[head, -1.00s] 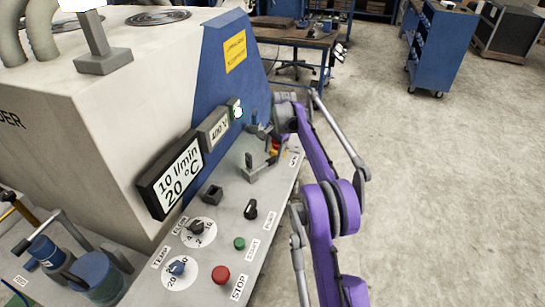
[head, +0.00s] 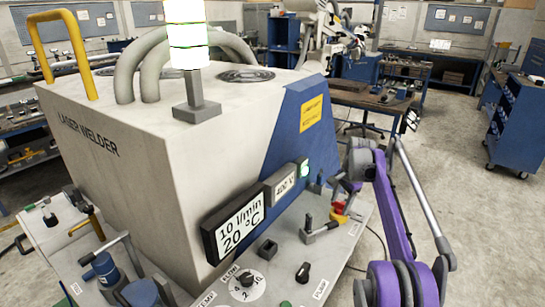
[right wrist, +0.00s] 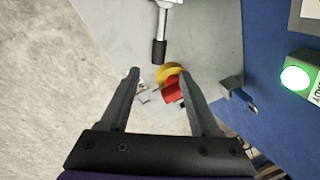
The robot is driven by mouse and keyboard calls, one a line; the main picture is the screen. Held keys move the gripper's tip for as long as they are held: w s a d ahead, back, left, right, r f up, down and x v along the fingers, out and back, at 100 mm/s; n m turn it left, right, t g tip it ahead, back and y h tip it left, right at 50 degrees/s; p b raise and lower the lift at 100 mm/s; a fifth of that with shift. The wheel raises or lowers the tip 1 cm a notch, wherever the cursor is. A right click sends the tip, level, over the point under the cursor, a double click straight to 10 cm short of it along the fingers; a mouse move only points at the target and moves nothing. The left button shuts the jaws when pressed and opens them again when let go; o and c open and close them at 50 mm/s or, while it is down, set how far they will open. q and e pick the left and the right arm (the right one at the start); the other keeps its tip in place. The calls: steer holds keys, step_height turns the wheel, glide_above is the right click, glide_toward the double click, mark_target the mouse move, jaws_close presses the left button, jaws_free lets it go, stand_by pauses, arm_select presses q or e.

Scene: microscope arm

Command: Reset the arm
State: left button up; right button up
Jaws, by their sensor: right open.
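A white jointed arm (head: 335,35) stands at the back workbench in the head view; I cannot tell whether it is the task's arm. My right gripper (right wrist: 159,75) is open and empty in the right wrist view. Its fingers point toward a red and yellow control (right wrist: 170,85) on the machine's panel. That control also shows in the head view (head: 340,211), beside my purple right wrist. A metal lever with a black grip (right wrist: 160,47) lies ahead of the fingers. My left gripper is out of view.
The laser welder (head: 140,150) fills the left and middle, with a white lamp (head: 187,35) on top. Its sloping panel carries dials and a black knob (head: 303,272). A blue cabinet (head: 520,125) stands at right. The floor right of my right arm is clear.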

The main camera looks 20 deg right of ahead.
steer(key=shift+a, duration=0.1)
steer(key=s+a+r+n+t, duration=0.15)
steer(key=s+a+n, duration=0.25)
steer(key=s+a, duration=0.4)
steer(key=s+a+r+n, duration=0.2)
steer(key=s+a+n, duration=0.4)
steer(key=a, duration=0.5)
steer(key=s+a+f+n+t, duration=0.1)
steer(key=s+a+f+n, duration=0.2)
steer(key=s+f, duration=0.3)
steer(key=s+a+f+n+t, duration=0.1)
steer(key=s+a+f+n, duration=0.2)
steer(key=s, duration=1.1)
step_height(320, 180, down, 3)
steer(key=a, duration=0.3)
steer(key=shift+s, duration=0.4)
